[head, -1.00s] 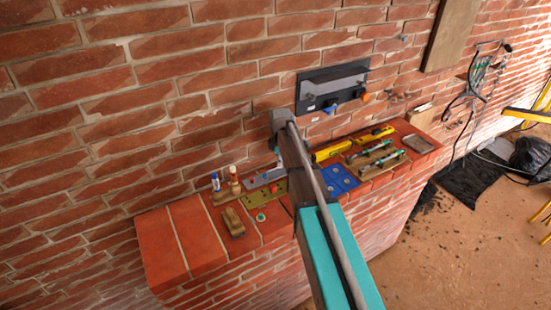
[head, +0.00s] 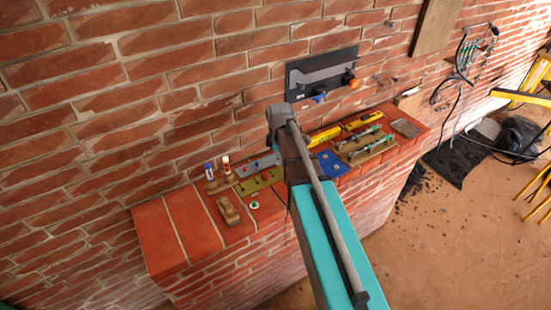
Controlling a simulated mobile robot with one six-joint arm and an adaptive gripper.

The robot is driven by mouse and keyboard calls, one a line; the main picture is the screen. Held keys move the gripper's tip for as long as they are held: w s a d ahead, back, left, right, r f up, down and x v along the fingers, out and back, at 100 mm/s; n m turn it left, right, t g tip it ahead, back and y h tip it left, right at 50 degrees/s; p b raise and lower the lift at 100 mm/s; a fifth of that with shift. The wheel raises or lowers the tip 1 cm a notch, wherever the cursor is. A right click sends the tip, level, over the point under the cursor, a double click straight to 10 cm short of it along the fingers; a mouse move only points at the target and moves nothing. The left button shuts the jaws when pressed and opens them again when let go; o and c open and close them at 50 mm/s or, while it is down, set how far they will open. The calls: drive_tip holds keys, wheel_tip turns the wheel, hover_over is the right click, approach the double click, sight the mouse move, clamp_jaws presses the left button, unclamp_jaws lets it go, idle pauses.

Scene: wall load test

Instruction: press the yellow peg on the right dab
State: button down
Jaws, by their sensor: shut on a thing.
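A dark panel (head: 321,77) with a grey strip hangs on the brick wall, above the ledge. A blue peg (head: 320,97) and an orange-yellow peg (head: 352,84) stick out along its lower edge, the orange-yellow one at the right. I cannot tell whether the latter is the task's yellow peg. I cannot make out the right dab for certain. My arm reaches up from the bottom, its wrist left of and below the panel. My gripper is hidden behind the arm, so its jaws and anything in them do not show.
A brick ledge (head: 190,225) runs below the panel. It holds a wooden block (head: 228,210), a green button-like piece (head: 254,205), a blue plate (head: 330,162), yellow tools (head: 363,120) and a wooden rack (head: 365,147). Cables (head: 465,55) hang at the right. The ledge's left end is bare.

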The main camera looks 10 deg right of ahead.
idle(0.3)
drive_tip(key=shift+f, duration=0.1)
drive_tip(key=shift+w+f+b, duration=0.15)
drive_tip(key=shift+f+b, duration=1.1)
drive_tip(key=shift+b, duration=0.05)
drive_tip(key=shift+a+r, duration=0.1)
